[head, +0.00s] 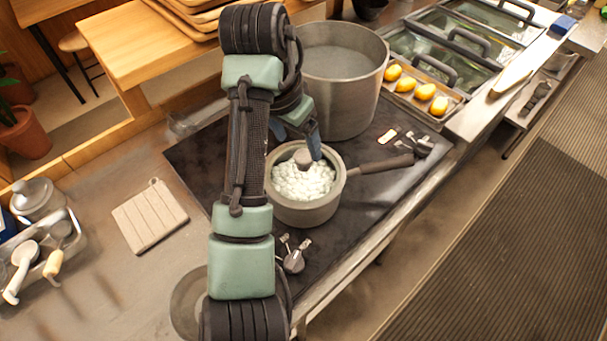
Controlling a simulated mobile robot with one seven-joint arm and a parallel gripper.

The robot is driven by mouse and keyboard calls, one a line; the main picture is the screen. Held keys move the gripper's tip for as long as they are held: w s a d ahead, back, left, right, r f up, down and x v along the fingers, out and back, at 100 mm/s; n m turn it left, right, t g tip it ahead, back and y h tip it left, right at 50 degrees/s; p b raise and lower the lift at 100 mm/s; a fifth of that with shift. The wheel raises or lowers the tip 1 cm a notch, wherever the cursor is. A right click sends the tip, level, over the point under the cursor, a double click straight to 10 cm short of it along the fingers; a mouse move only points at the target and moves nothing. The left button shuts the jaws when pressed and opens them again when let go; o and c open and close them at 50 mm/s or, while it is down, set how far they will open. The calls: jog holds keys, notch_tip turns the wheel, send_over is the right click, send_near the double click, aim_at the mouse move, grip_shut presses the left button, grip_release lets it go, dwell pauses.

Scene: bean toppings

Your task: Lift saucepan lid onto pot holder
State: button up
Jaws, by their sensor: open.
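A grey saucepan (307,213) stands on the dark cooktop, its handle pointing right. White beans show inside its rim. A brownish-grey knob (302,158) sits over the middle of the beans; the lid around it looks clear, and its edge is hard to make out. My gripper (307,146) is open, with blue fingers pointing down right by the knob. One fingertip is just to the knob's right; the other is partly hidden by my arm. I cannot tell whether they touch the knob. A square, slatted, pale pot holder (150,216) lies flat and bare on the counter at left.
A large stock pot (345,85) stands close behind the saucepan. A tray of yellow items (424,92) and glass-lidded bins (470,55) are at upper right. A utensil container (40,250) and a grey canister (37,198) stand left of the pot holder. My arm crosses the cooktop.

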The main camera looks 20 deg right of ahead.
aim_at(304, 155)
jog(key=shift+w+p+x, duration=0.1)
jog(key=shift+p+x, duration=0.05)
jog(key=shift+x, duration=1.35)
jog(key=shift+w+p+x, duration=0.15)
jog(key=shift+x, duration=1.3)
jog(key=shift+d, duration=0.15)
grip_shut()
jog(key=shift+r, duration=0.1)
